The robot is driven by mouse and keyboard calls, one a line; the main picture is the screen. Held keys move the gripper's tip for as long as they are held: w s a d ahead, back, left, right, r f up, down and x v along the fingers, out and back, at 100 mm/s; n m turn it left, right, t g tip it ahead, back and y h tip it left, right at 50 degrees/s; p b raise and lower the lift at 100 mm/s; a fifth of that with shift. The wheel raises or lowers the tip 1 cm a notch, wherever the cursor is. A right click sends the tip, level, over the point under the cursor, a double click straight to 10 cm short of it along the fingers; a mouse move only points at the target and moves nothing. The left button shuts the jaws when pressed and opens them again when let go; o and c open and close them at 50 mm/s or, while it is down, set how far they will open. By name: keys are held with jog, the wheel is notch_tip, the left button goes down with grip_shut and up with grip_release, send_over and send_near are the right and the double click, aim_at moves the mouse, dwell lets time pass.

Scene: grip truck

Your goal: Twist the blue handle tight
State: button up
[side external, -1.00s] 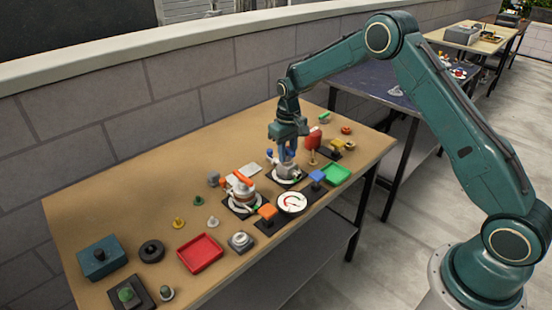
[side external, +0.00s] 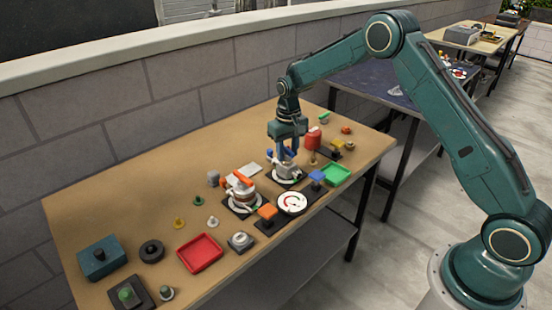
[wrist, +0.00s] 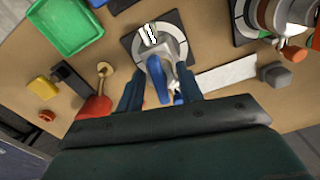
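The blue handle (wrist: 157,80) sits on a grey metal fitting (wrist: 165,45) on a dark square base with a pale dial ring. My gripper (wrist: 158,92) is over it, one finger on each side of the handle. A gap shows between the fingers and the handle, so it looks open. A second small blue part (wrist: 178,98) shows beside the right finger; I cannot tell what it belongs to. In the side view, my gripper (side external: 285,153) is low over the grey fitting (side external: 286,171), and the fingers hide most of the handle.
An orange-handled fitting (side external: 243,190) and a round gauge (side external: 292,203) stand close by. A green tray (side external: 336,174), a blue-topped block (side external: 317,177) and a red piece (side external: 313,139) are near on the right. A red tray (side external: 200,253) lies further left.

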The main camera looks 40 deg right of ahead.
aim_at(288, 149)
jog(key=shift+r, duration=3.55)
jog(key=shift+s+a+r, duration=0.1)
jog(key=shift+s+r, duration=0.1)
jog(key=shift+r, duration=0.3)
jog(key=s+a+r+n+t, duration=0.1)
jog(key=s+a+r+t, duration=0.25)
jog(key=s+r, duration=1.2)
jog(key=s+a+n+t, duration=0.1)
jog(key=s+a+t, duration=0.1)
jog(key=s, duration=1.9)
jog(key=shift+s+a+r+n, duration=0.15)
jog(key=shift+a+r+n, duration=0.15)
jog(key=shift+a+r, duration=0.1)
